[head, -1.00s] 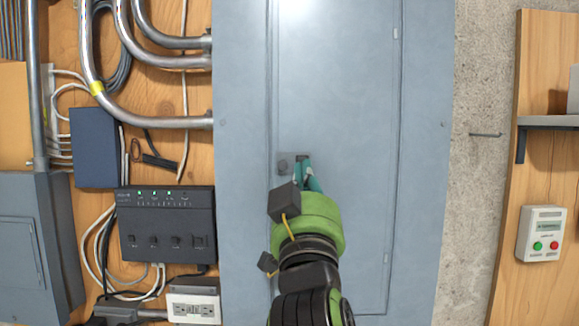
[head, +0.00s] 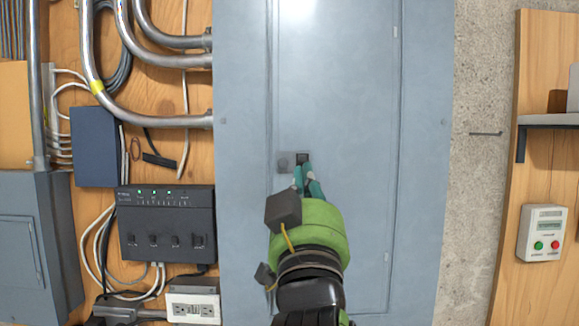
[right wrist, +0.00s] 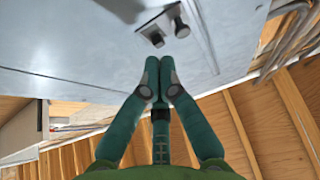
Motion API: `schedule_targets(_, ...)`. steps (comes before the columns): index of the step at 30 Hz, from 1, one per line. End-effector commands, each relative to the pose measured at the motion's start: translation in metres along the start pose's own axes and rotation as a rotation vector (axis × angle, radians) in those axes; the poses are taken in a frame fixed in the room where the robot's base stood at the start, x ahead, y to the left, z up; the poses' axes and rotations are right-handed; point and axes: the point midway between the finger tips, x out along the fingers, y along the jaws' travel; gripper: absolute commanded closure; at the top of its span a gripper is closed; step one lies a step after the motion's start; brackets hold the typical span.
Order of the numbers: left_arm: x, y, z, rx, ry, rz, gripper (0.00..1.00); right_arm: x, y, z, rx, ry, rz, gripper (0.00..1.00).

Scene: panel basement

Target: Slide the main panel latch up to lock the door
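The main panel door (head: 340,100) is a flat grey-blue sheet that looks closed in its frame. A small grey latch plate (head: 291,160) sits near its left edge, with a round knob (head: 283,164) on the left and a dark latch piece (head: 303,158) on the right. My right gripper (head: 306,168) points up at the plate, its fingertips just below the dark piece. In the right wrist view, the fingers (right wrist: 159,62) are together with nothing between them, and the plate's two protruding parts (right wrist: 182,28) stand just beyond the tips, apparently apart from them. My left gripper is not shown.
Left of the panel are metal conduits (head: 165,62), a black box with lit green lights (head: 168,225) and an outlet (head: 193,308). On the right are bare concrete (head: 475,200) and a wooden board with a button box (head: 541,233). The door face is otherwise clear.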

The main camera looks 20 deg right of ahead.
Motion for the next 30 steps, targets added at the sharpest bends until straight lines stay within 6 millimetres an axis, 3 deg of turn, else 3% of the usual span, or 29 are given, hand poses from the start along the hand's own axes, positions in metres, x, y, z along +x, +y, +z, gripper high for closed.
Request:
schedule_targets(15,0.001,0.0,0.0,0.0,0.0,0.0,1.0,-0.035,0.0,-0.019,0.001,0.0,-0.001,1.0)
schedule_targets(25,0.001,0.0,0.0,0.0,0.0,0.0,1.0,-0.037,0.0,-0.02,-0.001,-0.001,0.0,1.0)
schedule_targets(28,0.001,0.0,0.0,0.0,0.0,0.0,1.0,-0.036,0.0,-0.011,-0.006,-0.022,-0.005,1.0)
schedule_targets(30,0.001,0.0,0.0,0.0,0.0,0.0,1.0,-0.036,-0.001,0.01,-0.017,-0.071,-0.015,1.0)
